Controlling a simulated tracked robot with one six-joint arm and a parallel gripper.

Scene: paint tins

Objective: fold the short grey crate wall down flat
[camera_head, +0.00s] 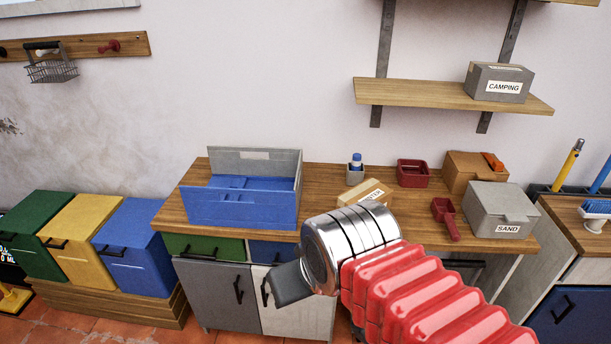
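The folding crate (240,208) stands on the wooden worktop at the left. Its long front wall is blue and upright. Its long back wall (225,161) is grey and upright, with a pale patch. The short grey wall (299,182) at the right end is upright and seen nearly edge-on. No wall stands at the left end, and blue panels (230,182) lie low inside. My gripper (288,286) is dark, in front of the worktop, below and apart from the crate in the picture. It is seen from the side, so its opening and fingertips are unclear.
A box (365,192) lies right of the crate, partly behind my arm. A shelf (430,95) hangs above.

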